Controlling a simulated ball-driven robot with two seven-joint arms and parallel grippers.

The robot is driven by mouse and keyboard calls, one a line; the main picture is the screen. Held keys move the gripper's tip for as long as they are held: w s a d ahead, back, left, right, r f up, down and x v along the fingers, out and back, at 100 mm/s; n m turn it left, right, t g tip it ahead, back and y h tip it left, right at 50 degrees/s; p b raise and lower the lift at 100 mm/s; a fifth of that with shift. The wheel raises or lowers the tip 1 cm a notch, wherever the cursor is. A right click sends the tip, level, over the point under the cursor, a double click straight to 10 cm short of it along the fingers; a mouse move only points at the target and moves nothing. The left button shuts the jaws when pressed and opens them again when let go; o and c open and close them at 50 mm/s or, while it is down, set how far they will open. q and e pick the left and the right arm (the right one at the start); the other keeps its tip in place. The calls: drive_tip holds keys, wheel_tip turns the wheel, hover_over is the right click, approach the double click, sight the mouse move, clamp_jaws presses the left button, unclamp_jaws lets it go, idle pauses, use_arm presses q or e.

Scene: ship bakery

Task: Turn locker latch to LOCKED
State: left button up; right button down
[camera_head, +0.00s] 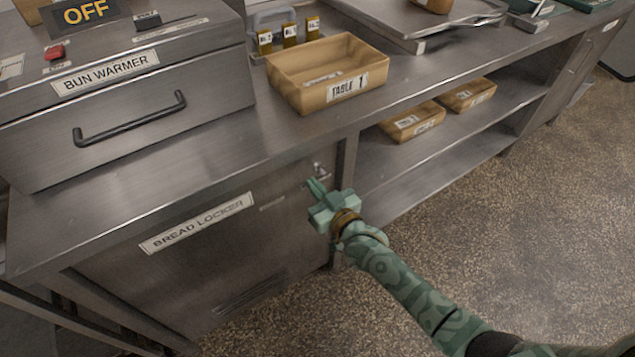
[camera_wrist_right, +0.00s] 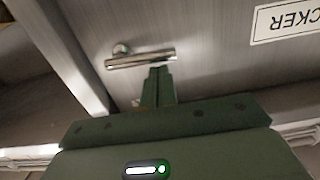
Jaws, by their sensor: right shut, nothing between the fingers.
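The bread locker door (camera_head: 225,265) is a steel panel under the counter with a "BREAD LOCKER" label (camera_head: 197,223). Its latch (camera_head: 319,170) is a small metal handle near the door's upper right corner. In the right wrist view the latch (camera_wrist_right: 142,60) is a bar lying nearly level, with a round knob at one end. My right gripper (camera_head: 314,186) is shut and empty, just in front of the latch. In the right wrist view its fingertips (camera_wrist_right: 159,72) are close by the bar's right end; I cannot tell whether they touch. My left gripper is not in view.
The bun warmer (camera_head: 150,85) stands on the counter above the locker. A "TABLE 1" wooden box (camera_head: 320,92) sits right of it. Smaller boxes (camera_head: 412,122) lie on the open shelf to the right. The floor (camera_head: 540,200) in front is clear.

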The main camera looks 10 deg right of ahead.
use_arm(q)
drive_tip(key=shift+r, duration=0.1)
use_arm(e)
drive_tip(key=shift+a+f+n, duration=0.1)
drive_tip(key=shift+f+n, duration=0.05)
drive_tip(key=shift+n, duration=0.25)
wheel_tip(320, 180, up, 6)
drive_tip(key=f+p, duration=0.1)
drive_tip(key=p, duration=0.4)
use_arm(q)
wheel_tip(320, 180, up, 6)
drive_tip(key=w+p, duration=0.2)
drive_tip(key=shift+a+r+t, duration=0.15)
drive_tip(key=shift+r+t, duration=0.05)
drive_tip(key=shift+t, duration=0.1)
use_arm(e)
drive_tip(key=v, duration=1.1)
drive_tip(key=shift+f, duration=0.55)
drive_tip(key=shift+w, duration=0.1)
